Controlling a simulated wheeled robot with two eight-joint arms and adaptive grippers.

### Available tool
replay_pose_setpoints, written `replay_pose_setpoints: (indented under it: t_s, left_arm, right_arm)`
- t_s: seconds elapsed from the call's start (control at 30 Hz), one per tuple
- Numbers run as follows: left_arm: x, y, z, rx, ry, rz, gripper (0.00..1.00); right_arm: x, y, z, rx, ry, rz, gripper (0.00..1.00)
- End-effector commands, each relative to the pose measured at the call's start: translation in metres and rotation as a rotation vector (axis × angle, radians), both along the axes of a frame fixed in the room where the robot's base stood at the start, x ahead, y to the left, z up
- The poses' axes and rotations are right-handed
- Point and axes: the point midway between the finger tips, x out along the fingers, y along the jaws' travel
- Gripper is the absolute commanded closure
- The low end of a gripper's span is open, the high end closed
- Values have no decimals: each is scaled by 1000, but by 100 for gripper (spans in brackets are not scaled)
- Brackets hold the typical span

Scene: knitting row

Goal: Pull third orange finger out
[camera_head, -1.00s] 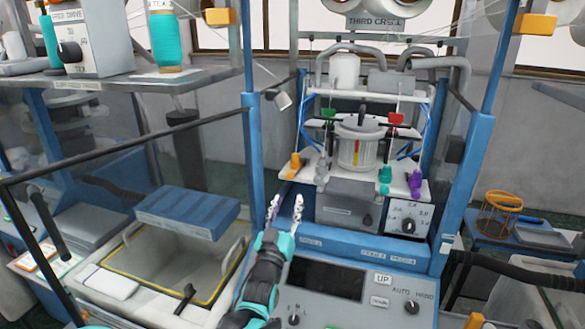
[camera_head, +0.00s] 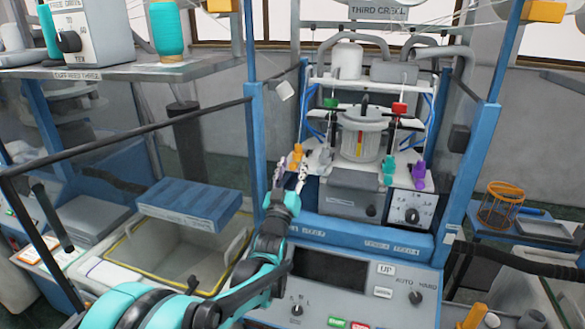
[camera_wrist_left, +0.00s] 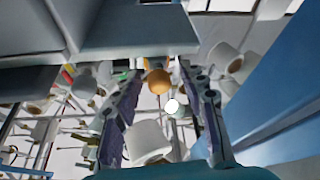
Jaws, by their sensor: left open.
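An orange finger (camera_head: 297,155) stands at the left end of the white shelf of the machine labelled "THIRD CREEL". My left gripper (camera_head: 291,167) is open just in front of and below it, fingers pointing up toward the shelf. In the left wrist view the round orange end of the finger (camera_wrist_left: 158,82) shows between the two open fingers (camera_wrist_left: 160,76). No grip on it shows. A green finger (camera_head: 389,170) and a purple finger (camera_head: 418,174) stand on the right of the same shelf. My right gripper is out of view.
A clear pot (camera_head: 361,140) with a grey lid stands mid-shelf. Below is a control panel (camera_head: 335,272) with a dark screen. Blue posts (camera_head: 256,140) flank the machine. A blue slatted lid (camera_head: 190,205) and an open bin lie left.

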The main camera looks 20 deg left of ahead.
Motion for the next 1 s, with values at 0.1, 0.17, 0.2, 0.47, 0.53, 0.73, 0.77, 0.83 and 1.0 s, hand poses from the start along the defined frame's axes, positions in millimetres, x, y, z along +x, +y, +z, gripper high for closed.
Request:
replay_pose_setpoints:
  t_s: [0.1,0.17,0.2,0.47,0.53,0.73,0.77,0.83,1.0]
  left_arm:
    - [0,0,0,0,0,0,79]
    - [0,0,0,0,0,0,95]
    - [0,0,0,0,0,0,100]
    - [-9,0,0,0,0,0,100]
    - [-19,1,1,1,1,0,100]
    - [-33,1,0,1,1,0,100]
    - [-33,1,0,1,1,0,100]
    - [-33,1,-1,1,1,0,100]
    - [-33,1,-1,0,1,0,58]
  right_arm:
    - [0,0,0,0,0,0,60]
    - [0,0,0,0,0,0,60]
    - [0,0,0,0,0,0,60]
    - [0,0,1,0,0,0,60]
    - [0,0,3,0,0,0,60]
    - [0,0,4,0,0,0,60]
    - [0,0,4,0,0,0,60]
    - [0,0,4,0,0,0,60]
    - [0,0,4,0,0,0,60]
